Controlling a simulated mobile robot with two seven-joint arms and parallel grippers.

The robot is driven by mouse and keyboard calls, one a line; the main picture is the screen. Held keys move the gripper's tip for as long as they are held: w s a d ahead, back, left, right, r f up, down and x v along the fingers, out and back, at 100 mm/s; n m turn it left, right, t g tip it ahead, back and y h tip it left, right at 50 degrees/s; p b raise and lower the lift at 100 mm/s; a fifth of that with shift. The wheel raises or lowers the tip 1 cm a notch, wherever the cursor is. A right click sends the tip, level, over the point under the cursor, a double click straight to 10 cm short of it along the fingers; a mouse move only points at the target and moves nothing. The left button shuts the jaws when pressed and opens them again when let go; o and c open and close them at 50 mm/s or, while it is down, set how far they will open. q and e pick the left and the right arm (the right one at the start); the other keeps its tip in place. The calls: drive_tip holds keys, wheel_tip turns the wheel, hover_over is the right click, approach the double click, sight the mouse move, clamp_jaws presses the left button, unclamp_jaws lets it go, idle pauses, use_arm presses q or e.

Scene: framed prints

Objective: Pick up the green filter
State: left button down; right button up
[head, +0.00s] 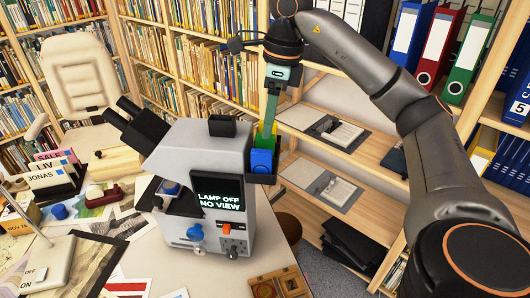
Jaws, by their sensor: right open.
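A grey microscope (190,150) stands on the table, its screen (219,202) reading "LAMP OFF NO VIEW". My left gripper is not in view.
A wooden box (278,284) with round inserts sits at the table's front right edge. Card files (55,172), a stapler-like red item (103,196) and prints lie on the left. Shelves (330,150) with binders stand behind on the right, close to my right arm.

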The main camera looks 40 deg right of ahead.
drive_tip(key=f, duration=0.2)
drive_tip(key=w+f, duration=0.1)
drive_tip(key=f, duration=0.2)
drive_tip(key=shift+a, duration=0.15)
drive_tip(key=shift+c, duration=0.2)
clamp_jaws()
